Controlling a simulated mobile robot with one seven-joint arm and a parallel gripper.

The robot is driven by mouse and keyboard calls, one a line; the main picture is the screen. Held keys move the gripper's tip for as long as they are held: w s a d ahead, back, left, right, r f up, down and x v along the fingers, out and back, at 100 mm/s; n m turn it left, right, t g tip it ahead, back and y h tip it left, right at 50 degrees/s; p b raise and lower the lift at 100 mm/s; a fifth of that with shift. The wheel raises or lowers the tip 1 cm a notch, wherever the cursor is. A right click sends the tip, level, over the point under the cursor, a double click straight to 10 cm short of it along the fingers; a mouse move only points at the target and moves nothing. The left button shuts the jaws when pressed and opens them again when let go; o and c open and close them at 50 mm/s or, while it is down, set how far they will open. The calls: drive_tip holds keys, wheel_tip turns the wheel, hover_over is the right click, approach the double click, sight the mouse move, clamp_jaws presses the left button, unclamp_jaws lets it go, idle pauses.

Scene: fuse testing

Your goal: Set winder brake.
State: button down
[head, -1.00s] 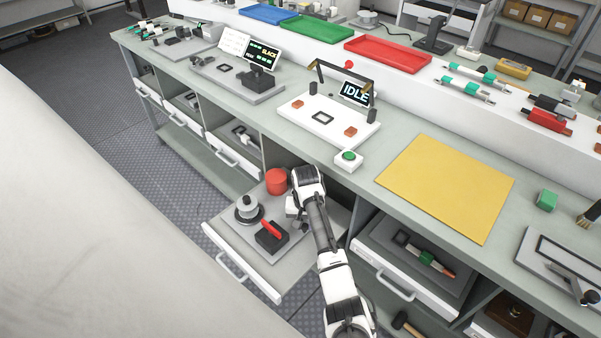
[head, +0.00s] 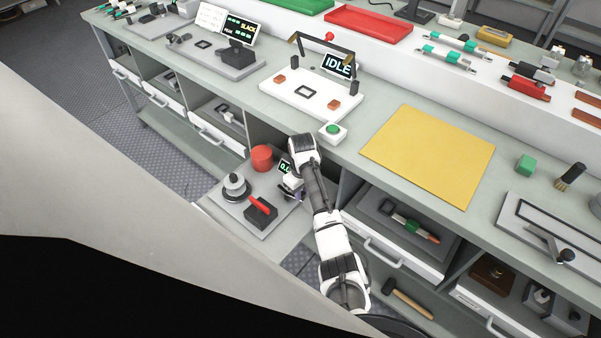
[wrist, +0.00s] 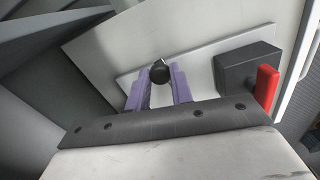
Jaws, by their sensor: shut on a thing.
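The winder stands on a grey plate (head: 238,214) in a pulled-out drawer. It has a red spool (head: 262,158), a grey round part (head: 236,187), a small display (head: 286,167) and a black block (head: 265,216) with a red brake lever (head: 259,205). In the wrist view the red lever (wrist: 266,88) tilts at the right beside the black block (wrist: 240,66). My gripper (wrist: 160,82) has its purple fingers shut on a black round knob (wrist: 160,70), apart from the lever. In the head view my gripper (head: 292,192) is over the plate's right side, partly hidden by my arm.
The bench above holds a yellow mat (head: 428,155), a green button box (head: 333,132) and a white fixture (head: 308,96) with an IDLE screen. Another open drawer (head: 400,255) lies to the right of my arm.

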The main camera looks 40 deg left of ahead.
drive_tip(key=shift+w, duration=0.1)
idle(0.5)
drive_tip(key=c, duration=1.2)
unclamp_jaws()
drive_tip(key=shift+c, duration=0.2)
